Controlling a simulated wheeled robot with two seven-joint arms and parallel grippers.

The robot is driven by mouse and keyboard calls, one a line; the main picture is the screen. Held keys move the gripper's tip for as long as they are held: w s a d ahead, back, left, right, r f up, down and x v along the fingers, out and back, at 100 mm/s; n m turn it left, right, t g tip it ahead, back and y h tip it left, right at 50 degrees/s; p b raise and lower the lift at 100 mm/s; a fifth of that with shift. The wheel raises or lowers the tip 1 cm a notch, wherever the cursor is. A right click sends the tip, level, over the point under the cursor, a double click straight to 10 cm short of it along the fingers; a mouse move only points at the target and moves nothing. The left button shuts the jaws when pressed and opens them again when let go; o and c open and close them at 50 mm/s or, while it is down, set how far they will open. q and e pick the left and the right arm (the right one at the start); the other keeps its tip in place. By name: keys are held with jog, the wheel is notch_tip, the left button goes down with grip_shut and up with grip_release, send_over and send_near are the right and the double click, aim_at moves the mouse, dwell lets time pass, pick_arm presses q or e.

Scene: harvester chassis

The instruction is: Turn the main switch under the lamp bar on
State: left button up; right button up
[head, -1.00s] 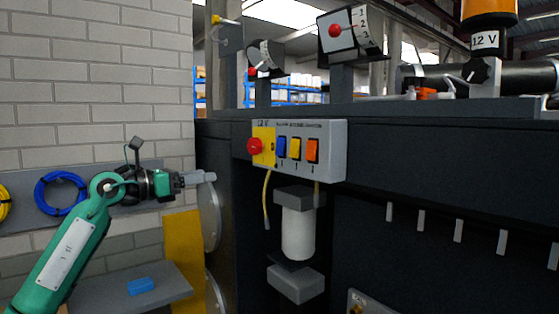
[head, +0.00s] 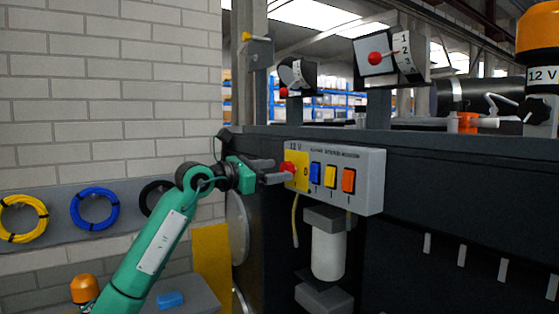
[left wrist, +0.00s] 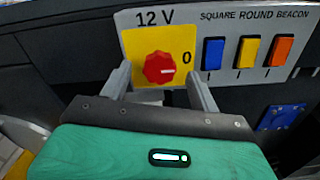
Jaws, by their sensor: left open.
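The main switch is a red knob (head: 289,168) on a yellow plate (head: 301,180) at the left end of a grey switch box (head: 372,184). In the left wrist view the knob (left wrist: 160,68) has a white mark pointing right, toward the printed 0; "12 V" stands above it. My left gripper (head: 282,171) is open, its fingers pointing at the knob. In the left wrist view the fingers (left wrist: 160,85) stand left and right of the knob, a little below it in the picture. I cannot tell whether they touch it. My right gripper is not in view.
Blue (head: 315,173), yellow (head: 330,177) and orange (head: 348,181) rocker switches sit right of the knob. A white cylinder (head: 328,252) and a hanging yellow cable (head: 295,222) are below the box. Lamps stand above on the dark chassis (head: 470,180). Cable coils hang at left.

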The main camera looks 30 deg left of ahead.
pick_arm(q)
jog(key=shift+x, duration=0.85)
jog(key=shift+w, duration=0.15)
jog(key=c, duration=1)
jog(key=shift+o, duration=0.2)
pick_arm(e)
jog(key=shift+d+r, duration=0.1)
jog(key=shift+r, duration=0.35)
